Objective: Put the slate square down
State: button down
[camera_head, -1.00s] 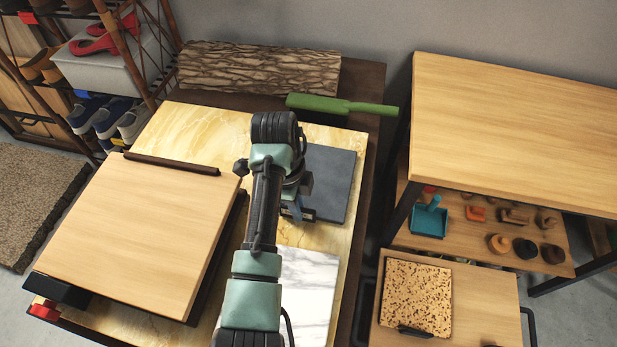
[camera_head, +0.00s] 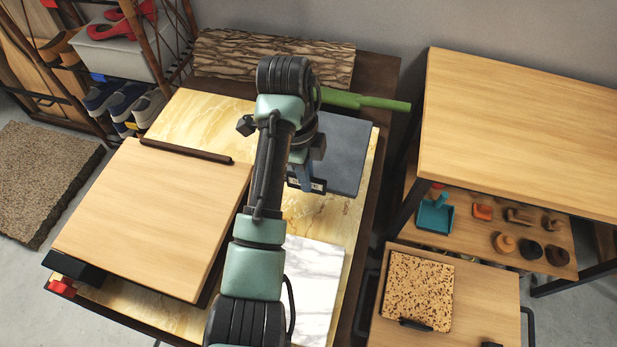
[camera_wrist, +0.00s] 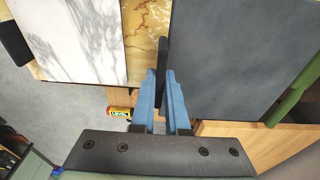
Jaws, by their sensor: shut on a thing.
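The slate square (camera_head: 345,155) is a flat dark grey slab over the back right of the yellow marbled table top (camera_head: 200,112). In the wrist view it fills the right side (camera_wrist: 235,60), with a dark bar handle (camera_wrist: 163,50) along its near edge. My gripper (camera_head: 303,180) is at its lower left edge, its blue fingers (camera_wrist: 161,78) shut on that handle. The slab looks roughly level; I cannot tell whether it touches the surface beneath. My arm hides part of its left side.
A white marble square (camera_head: 315,285) lies in front and a pale wooden board (camera_head: 150,215) stands left. A bark-textured slab (camera_head: 270,60) lies at the back. A wooden table (camera_head: 520,120) stands right. Marbled surface is bare between slate and white marble.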

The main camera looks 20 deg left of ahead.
jog(key=shift+r+p, duration=0.3)
jog(key=shift+r, duration=0.45)
jog(key=s+d+n+t+y+p, duration=0.1)
jog(key=s+d+n+p, duration=0.8)
jog(key=n, duration=0.9)
jog(key=shift+s+d+r, duration=0.3)
jog(key=shift+s+d, duration=0.35)
jog(key=shift+d, duration=0.1)
jog(key=shift+a, duration=0.1)
